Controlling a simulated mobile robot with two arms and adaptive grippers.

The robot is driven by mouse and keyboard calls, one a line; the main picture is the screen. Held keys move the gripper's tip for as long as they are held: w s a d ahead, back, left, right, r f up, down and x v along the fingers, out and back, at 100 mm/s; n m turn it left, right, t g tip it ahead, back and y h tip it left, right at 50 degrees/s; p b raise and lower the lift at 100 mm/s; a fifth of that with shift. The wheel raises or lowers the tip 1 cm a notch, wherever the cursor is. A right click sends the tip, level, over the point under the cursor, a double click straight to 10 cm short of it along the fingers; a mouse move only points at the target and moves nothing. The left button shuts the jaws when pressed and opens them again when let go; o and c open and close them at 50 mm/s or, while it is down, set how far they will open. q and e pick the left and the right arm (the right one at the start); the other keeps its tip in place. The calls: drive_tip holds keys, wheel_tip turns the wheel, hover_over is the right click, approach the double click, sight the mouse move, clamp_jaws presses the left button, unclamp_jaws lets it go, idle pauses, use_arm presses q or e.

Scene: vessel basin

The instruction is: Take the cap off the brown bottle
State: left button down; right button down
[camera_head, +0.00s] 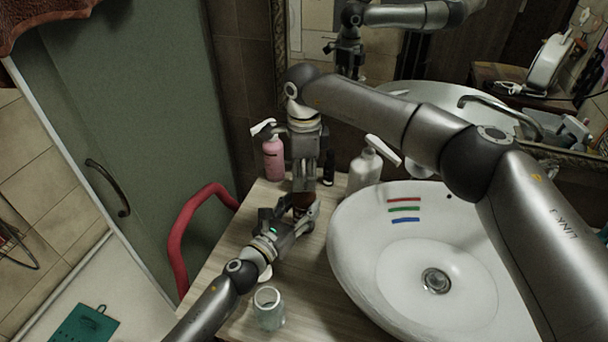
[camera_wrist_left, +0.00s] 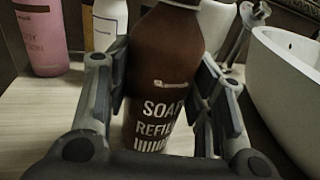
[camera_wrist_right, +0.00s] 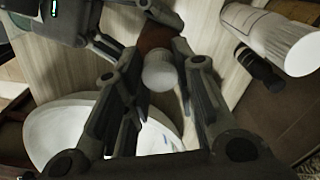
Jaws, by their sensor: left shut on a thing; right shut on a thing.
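The brown bottle (camera_wrist_left: 165,60), with "SOAP REFILL" on its label, stands upright on the wooden counter. My left gripper (camera_wrist_left: 168,100) is shut on its body, one finger on each side; in the head view this gripper (camera_head: 300,212) is low at the bottle. My right gripper (camera_head: 305,186) comes down from above at the bottle's top. In the right wrist view, the pale cap (camera_wrist_right: 159,74) sits between the fingers of my right gripper (camera_wrist_right: 160,66), which is shut on it. Part of the brown bottle (camera_wrist_right: 156,36) shows beyond the cap. The cap is hidden in the head view.
The white basin (camera_head: 350,230) is close on the right. A pink bottle (camera_head: 273,160), a white pump bottle (camera_head: 364,172) and a small dark bottle (camera_head: 328,168) stand behind. A glass jar (camera_head: 268,309) is at the front. A red rail (camera_head: 178,245) curves along the left.

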sight(304, 178)
use_arm(q)
drive_tip(key=shift+s+d, duration=0.1)
use_arm(e)
drive_tip(key=n, duration=0.6)
drive_tip(key=shift+w+d+n, duration=0.1)
drive_tip(key=shift+n, duration=0.3)
drive_tip(key=n, duration=0.7)
drive_tip(key=shift+r, duration=0.25)
drive_tip(key=shift+r, duration=0.9)
drive_tip(key=shift+r, duration=0.1)
drive_tip(key=shift+r, duration=1.9)
use_arm(q)
drive_tip(key=c, duration=0.6)
unclamp_jaws()
